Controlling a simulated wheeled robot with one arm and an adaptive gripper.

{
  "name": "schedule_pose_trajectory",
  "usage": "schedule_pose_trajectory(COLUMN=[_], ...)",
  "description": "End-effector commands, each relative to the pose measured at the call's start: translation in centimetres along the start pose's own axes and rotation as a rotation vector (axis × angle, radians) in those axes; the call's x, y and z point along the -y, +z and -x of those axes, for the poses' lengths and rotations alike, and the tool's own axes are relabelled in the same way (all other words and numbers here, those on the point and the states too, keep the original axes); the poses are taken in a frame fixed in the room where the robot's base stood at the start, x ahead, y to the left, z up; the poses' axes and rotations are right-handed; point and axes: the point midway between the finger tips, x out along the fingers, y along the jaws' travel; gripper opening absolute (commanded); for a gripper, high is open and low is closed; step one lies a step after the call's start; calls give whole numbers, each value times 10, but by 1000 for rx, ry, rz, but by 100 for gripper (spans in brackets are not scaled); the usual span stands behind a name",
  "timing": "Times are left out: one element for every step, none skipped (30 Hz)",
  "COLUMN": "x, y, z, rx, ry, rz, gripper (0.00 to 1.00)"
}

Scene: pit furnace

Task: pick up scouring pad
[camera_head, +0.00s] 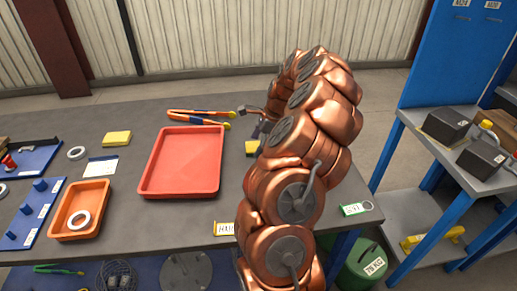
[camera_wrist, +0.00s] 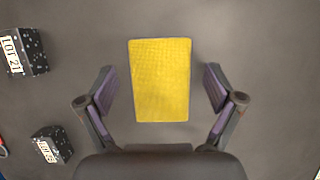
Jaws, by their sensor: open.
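The scouring pad is a flat yellow rectangle (camera_wrist: 160,80) in the wrist view, lying on the grey table top. My gripper (camera_wrist: 160,88) is open, with one finger on each side of the pad and a gap on both sides. It is not touching the pad. In the head view my gripper (camera_head: 252,118) is over the table, partly hidden by my copper-coloured arm. A small yellow piece (camera_head: 252,147) shows beside the arm and looks like part of this pad. Another yellow block (camera_head: 117,138) lies farther left.
Two dark speckled blocks with labels (camera_wrist: 24,52) (camera_wrist: 52,145) lie left of the pad in the wrist view. In the head view, a red tray (camera_head: 182,190), an orange tray (camera_head: 62,222) and orange-handled pliers (camera_head: 200,117) lie on the table. A blue shelf (camera_head: 440,150) stands at right.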

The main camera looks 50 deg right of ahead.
Motion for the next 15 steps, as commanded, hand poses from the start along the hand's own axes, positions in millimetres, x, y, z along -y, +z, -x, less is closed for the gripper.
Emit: schedule_pose_trajectory(x=[0, 0, 0, 0, 0, 0, 0, 0, 0, 0, 0, 0, 0, 0, 0], y=[0, -1, -1, -1, -1, -1, -1, -1, -1, -1, -1, -1, -1, -1, -1], z=[-1, -1, -2, -2, -2, -2, -2, -2, -2, -2, -2, -2, -2, -2, -2], rx=[0, 0, 0, 0, 0, 0, 0, 0, 0, 0, 0, 0, 0, 0, 0], ry=[0, 0, 0, 0, 0, 0, 0, 0, 0, 0, 0, 0, 0, 0, 0], rz=[0, 0, 0, 0, 0, 0, 0, 0, 0, 0, 0, 0, 0, 0, 0], gripper=[92, 92, 92, 92, 92, 92, 92, 92, 92, 92, 92, 92, 92, 92, 90])
